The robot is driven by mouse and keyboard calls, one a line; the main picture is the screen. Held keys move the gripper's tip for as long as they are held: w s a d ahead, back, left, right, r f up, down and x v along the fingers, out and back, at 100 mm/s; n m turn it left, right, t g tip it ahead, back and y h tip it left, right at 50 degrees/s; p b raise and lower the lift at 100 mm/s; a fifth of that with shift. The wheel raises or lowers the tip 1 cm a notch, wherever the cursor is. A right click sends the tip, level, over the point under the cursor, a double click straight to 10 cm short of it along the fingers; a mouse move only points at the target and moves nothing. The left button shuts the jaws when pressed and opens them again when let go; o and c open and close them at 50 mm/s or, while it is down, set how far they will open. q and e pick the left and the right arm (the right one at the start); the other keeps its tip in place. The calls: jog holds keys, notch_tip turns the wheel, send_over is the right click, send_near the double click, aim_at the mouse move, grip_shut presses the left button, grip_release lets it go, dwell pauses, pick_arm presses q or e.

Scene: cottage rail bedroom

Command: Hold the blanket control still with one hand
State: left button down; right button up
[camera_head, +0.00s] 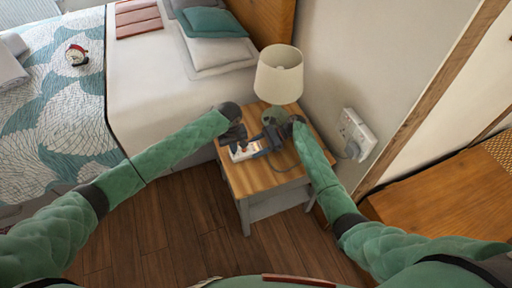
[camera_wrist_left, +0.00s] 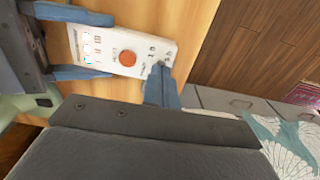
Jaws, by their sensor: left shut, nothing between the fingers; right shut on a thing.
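The blanket control (camera_head: 244,153) is a pale, slim handset lying on the wooden bedside table (camera_head: 290,182). In the left wrist view the control (camera_wrist_left: 142,52) shows a round orange button and small printed marks. My right gripper (camera_head: 262,148) is shut on the control; its two blue fingers (camera_wrist_left: 92,44) grip the long sides at one end. My left gripper (camera_head: 240,143) is shut and empty over the other end. Its blue fingertips (camera_wrist_left: 162,70) are at the control's printed end; I cannot tell if they touch it.
A lamp with a cream shade (camera_head: 279,75) stands at the back of the table. A white wall socket (camera_head: 355,132) with a plug is to the right. The bed (camera_head: 150,75) is at the left, with a red alarm clock (camera_head: 77,55) on it.

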pick_arm(q)
jog(key=shift+s+a+f, duration=0.1)
jog(key=shift+a, duration=0.15)
jog(key=shift+r, duration=3.1)
pick_arm(e)
jog(key=o, duration=1.1)
jog(key=shift+o, duration=0.2)
jog(key=shift+d, duration=0.1)
